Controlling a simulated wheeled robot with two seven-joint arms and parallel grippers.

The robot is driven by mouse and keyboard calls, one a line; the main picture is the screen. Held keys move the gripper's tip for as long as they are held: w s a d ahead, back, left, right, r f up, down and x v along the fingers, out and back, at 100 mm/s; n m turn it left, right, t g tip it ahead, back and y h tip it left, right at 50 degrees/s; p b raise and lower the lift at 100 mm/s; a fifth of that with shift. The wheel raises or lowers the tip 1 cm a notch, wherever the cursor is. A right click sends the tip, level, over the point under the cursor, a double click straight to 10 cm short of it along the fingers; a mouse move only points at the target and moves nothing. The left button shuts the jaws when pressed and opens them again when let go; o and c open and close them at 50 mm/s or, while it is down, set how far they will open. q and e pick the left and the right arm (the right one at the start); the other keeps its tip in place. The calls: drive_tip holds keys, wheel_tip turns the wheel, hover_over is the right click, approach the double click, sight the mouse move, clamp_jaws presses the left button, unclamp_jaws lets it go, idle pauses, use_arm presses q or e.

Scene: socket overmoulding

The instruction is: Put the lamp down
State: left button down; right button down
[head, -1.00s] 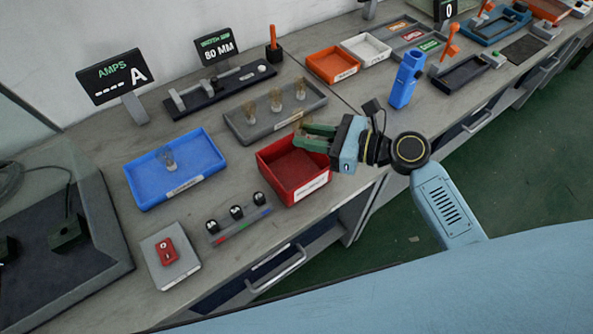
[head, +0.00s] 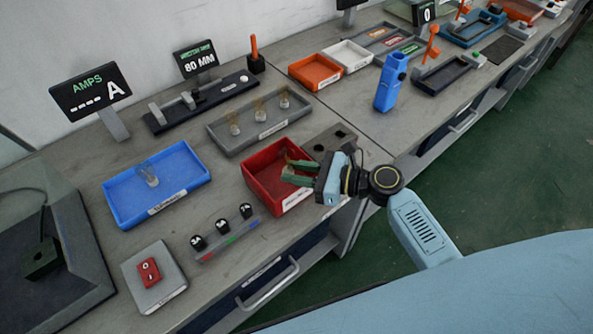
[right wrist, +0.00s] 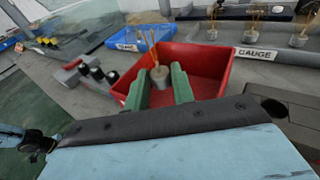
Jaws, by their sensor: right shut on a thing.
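My right gripper (head: 286,170) has green fingers and is over the red bin (head: 291,205). In the right wrist view the fingers (right wrist: 159,84) are shut on a lamp (right wrist: 160,73), which has a short grey cylindrical base and thin brownish wires on top. The lamp is upright, over or inside the red bin, which also shows there (right wrist: 218,72). I cannot tell whether its base touches the bin floor. In the head view the lamp is mostly hidden by the fingers. My left gripper is not in view.
A blue tray (head: 190,190) holds one lamp. A grey tray (head: 262,135) behind the red bin holds several lamps. A dark block with holes (head: 325,143) stands right of the bin. A row of black knobs (head: 222,227) lies in front on the left.

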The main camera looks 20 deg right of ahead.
drive_tip(key=shift+s+f+b, duration=0.1)
drive_tip(key=shift+f+b, duration=0.2)
drive_tip(key=shift+f, duration=0.35)
drive_tip(key=c, duration=1.3)
unclamp_jaws()
drive_tip(key=shift+f, duration=0.15)
drive_tip(key=shift+c, duration=0.2)
drive_tip(key=shift+o, duration=0.9)
drive_tip(key=shift+s+f, duration=0.1)
drive_tip(key=shift+a, duration=0.1)
drive_tip(key=shift+r+p, duration=0.3)
drive_tip(key=shift+r, duration=0.15)
drive_tip(key=shift+s+d+r, duration=0.15)
drive_tip(key=shift+d+r, duration=0.1)
drive_tip(key=v, duration=1.1)
drive_tip(key=shift+d+r, duration=0.25)
drive_tip(key=shift+r, duration=0.15)
